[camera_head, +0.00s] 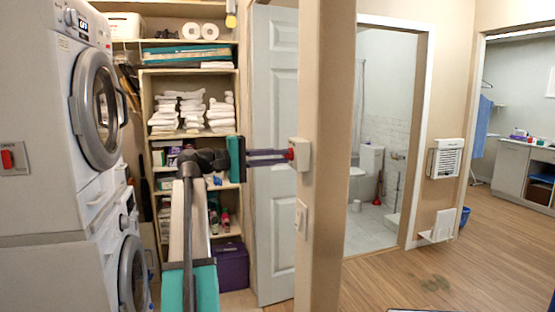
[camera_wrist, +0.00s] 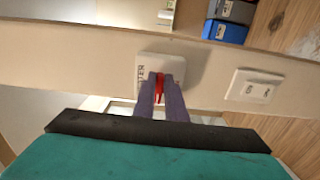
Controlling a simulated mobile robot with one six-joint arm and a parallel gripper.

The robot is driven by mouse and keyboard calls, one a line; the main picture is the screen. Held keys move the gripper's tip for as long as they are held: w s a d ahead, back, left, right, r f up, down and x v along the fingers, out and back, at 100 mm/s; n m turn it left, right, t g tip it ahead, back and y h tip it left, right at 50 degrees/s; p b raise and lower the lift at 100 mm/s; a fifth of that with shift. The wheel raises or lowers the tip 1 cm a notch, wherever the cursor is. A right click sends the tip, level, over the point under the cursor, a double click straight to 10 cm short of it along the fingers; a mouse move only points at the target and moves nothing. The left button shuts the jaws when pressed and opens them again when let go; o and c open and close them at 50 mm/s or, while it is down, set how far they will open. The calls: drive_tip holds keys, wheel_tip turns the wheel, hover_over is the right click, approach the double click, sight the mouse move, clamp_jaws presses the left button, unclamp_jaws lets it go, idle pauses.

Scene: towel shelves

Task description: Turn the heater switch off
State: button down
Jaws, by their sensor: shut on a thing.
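The heater switch (camera_head: 304,154) is a white box on the edge of the wall post, right of the shelves. Its red lever (camera_wrist: 160,85) shows in the wrist view between the purple fingers of my gripper (camera_wrist: 161,82). Part of the lettering "TER" is readable on the box's left side. In the head view my gripper (camera_head: 288,155) reaches right from the teal wrist, its fingertips at the red lever. The gripper is shut on the lever. The fingers hide part of the lever, so its exact position is hard to tell.
A white wall plate (camera_head: 301,217) sits below the heater switch; it also shows in the wrist view (camera_wrist: 250,86). Another red switch (camera_head: 8,159) is at the far left beside the stacked washers (camera_head: 98,110). Shelves with towels (camera_head: 192,108) stand behind my arm. Open floor lies to the right.

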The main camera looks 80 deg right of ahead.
drive_tip(key=c, duration=1.8)
unclamp_jaws()
drive_tip(key=shift+w, duration=0.15)
drive_tip(key=b+v, duration=0.2)
drive_tip(key=v, duration=1.1)
drive_tip(key=shift+w+a, duration=0.15)
drive_tip(key=shift+w, duration=0.05)
drive_tip(key=shift+w, duration=0.1)
